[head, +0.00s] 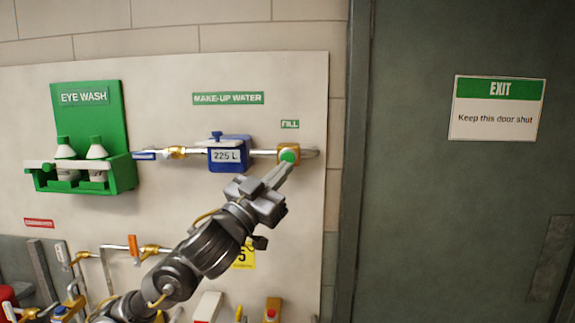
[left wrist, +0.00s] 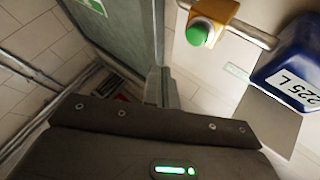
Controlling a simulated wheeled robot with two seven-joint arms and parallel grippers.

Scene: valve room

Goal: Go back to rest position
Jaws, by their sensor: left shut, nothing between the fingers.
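My left gripper (head: 278,174) is shut and empty. In the head view its arm comes up from the lower left, and the fingertips lie just below the green fill button (head: 289,155). I cannot tell from this view whether they touch it. In the left wrist view the green button (left wrist: 196,34) on its yellow housing shows at the top, with the gripper's dark body filling the lower part. My right gripper is not in view.
A blue 225 L meter (head: 229,153) sits on the make-up water pipe. A green eye wash station (head: 103,120) with two bottles is at the left. Valves and pipes crowd the lower panel. A grey door (head: 440,200) with an exit sign (head: 497,107) is at the right.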

